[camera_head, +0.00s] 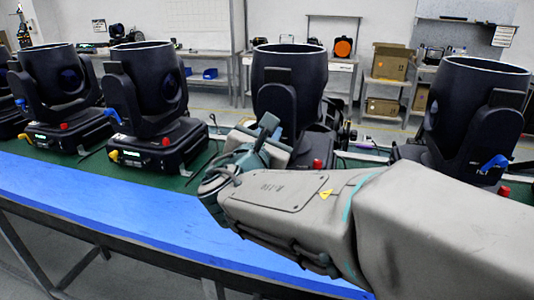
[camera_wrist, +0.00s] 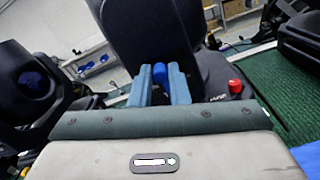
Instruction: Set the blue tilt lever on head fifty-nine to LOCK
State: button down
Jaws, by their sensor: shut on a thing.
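The moving head in the middle (camera_head: 290,75) is black and stands upright on the green-topped bench. My gripper (camera_head: 268,126) is at its front left side and hides its lever in the head view. In the wrist view, my gripper's two teal fingers (camera_wrist: 160,82) are shut on a blue lever (camera_wrist: 160,73), whose top shows between them. The lever is against the dark yoke arm (camera_wrist: 150,35). The head's number and any LOCK marking are too small or hidden to read.
Other black heads stand to the left (camera_head: 147,85) and right (camera_head: 478,105), with blue levers (camera_head: 495,164). A red knob (camera_wrist: 235,86) sits close right of my fingers. A blue strip (camera_head: 110,195) runs along the bench front. Shelves with cardboard boxes (camera_head: 390,63) stand behind.

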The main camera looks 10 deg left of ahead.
jog(key=m+b, duration=0.2)
jog(key=b, duration=0.1)
jog(key=d+m+b, duration=0.1)
jog(key=m+b, duration=0.2)
jog(key=b, duration=0.2)
jog(key=shift+s+d+f+m+b, duration=0.15)
jog(key=shift+d+f+m+b, duration=0.15)
jog(key=shift+f+m+b, duration=0.1)
jog(key=shift+r, duration=0.1)
jog(key=c, duration=1.4)
grip_release()
